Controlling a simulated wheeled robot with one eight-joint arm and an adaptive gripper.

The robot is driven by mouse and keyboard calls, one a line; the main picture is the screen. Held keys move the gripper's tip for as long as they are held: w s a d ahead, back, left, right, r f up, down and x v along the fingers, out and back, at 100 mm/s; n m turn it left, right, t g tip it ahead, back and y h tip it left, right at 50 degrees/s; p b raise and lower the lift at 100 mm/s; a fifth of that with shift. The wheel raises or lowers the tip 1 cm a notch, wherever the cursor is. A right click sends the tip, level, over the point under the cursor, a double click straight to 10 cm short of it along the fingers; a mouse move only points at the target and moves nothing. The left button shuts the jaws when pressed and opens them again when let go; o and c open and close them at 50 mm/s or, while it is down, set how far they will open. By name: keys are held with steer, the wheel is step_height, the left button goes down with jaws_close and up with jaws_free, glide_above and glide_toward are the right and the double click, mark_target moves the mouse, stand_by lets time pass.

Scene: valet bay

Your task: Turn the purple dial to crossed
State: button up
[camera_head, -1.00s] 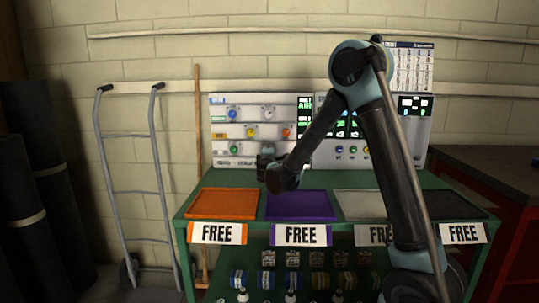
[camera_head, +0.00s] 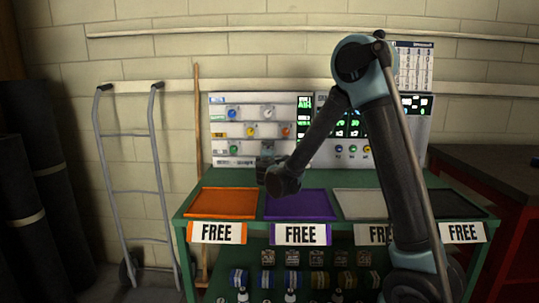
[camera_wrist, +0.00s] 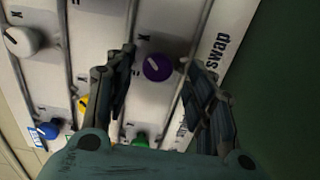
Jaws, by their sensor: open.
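The purple dial (camera_wrist: 157,67) is a round knob with a pale pointer line, on the white panel (camera_wrist: 110,22) in the wrist view. My gripper (camera_wrist: 159,58) is open, with one finger on each side of the dial in that view. I cannot tell whether either finger touches it. In the head view my gripper (camera_head: 267,150) is in front of the lower right of the left panel (camera_head: 220,143) and hides the purple dial there.
In the wrist view, a white dial (camera_wrist: 22,41), a yellow dial (camera_wrist: 82,105), a blue dial (camera_wrist: 49,129) and a green dial (camera_wrist: 140,140) are nearby. Raised rails run between the rows. Orange (camera_head: 224,202) and purple (camera_head: 300,205) trays lie on the green bench below.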

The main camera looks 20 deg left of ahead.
steer(key=v, duration=0.9)
steer(key=shift+d+f, duration=0.1)
